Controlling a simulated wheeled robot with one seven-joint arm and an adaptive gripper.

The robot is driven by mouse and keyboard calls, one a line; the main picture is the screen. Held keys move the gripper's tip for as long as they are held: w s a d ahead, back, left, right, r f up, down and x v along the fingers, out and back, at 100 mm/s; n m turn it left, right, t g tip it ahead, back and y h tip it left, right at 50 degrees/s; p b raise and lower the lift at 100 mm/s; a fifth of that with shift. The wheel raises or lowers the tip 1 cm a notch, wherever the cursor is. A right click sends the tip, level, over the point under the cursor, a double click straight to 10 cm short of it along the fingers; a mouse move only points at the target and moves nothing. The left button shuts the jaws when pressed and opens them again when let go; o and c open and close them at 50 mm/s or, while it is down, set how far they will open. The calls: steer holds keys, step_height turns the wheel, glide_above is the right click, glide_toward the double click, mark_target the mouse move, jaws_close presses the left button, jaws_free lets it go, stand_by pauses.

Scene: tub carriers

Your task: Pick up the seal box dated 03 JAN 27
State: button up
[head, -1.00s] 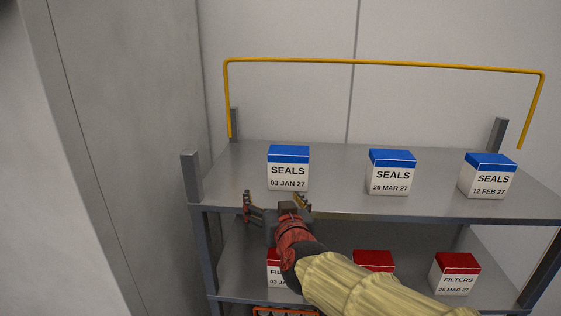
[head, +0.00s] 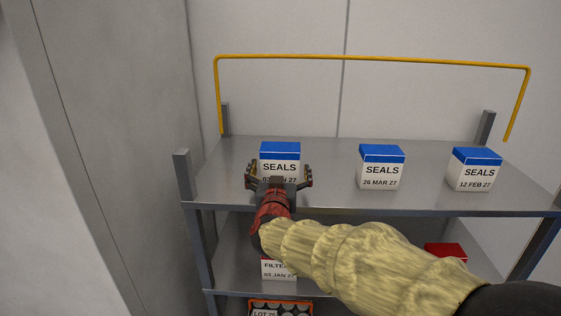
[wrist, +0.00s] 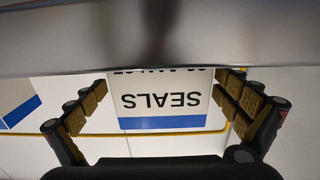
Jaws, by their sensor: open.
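The seal box dated 03 JAN 27 (head: 280,152) is white with a blue top and stands upright at the left of the upper shelf (head: 335,190). My gripper (head: 279,172) is open in front of it, at the shelf's front edge, and hides part of the date. In the wrist view the box (wrist: 160,102) appears upside down between the open fingers (wrist: 165,108), with a gap on each side. The shelf edge crosses that view and cuts off most of the date. No contact with the box shows.
Seal boxes dated 26 MAR 27 (head: 381,168) and 12 FEB 27 (head: 474,169) stand to the right on the same shelf. A yellow rail (head: 370,60) rises over the shelf. Filter boxes (head: 279,268) are on the lower shelf, and a grey post (head: 186,178) is at the left.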

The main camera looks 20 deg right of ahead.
steer(key=shift+x, duration=1.1)
steer(key=shift+s+a, duration=0.1)
steer(key=c, duration=1.4)
